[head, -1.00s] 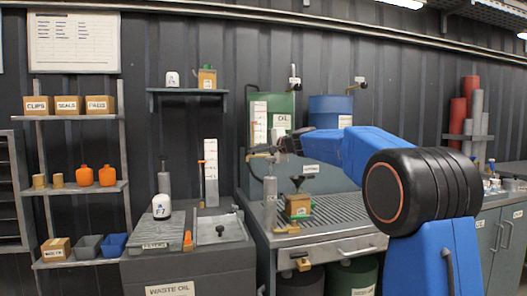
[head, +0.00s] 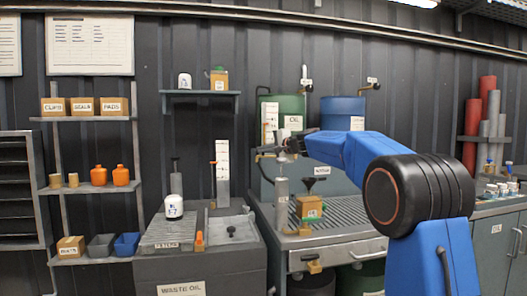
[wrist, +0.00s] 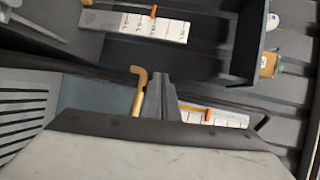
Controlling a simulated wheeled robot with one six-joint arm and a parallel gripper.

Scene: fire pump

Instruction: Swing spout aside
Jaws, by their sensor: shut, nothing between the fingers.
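A brass bent pipe that looks like the spout (wrist: 138,88) stands just left of my gripper fingers in the wrist view, its hooked end pointing left. My gripper (wrist: 158,92) is shut and empty, with its fingertips close beside the pipe. I cannot tell whether they touch it. In the head view my gripper (head: 282,149) is small, in front of the green oil drum (head: 291,108) and above the bench. The pipe is hard to make out there.
The slatted bench (head: 335,225) holds a grey cylinder (head: 282,203) and a tan can with a black funnel (head: 309,207). A blue drum (head: 343,108) stands behind my arm. The waste oil cabinet (head: 200,270) is left of the bench.

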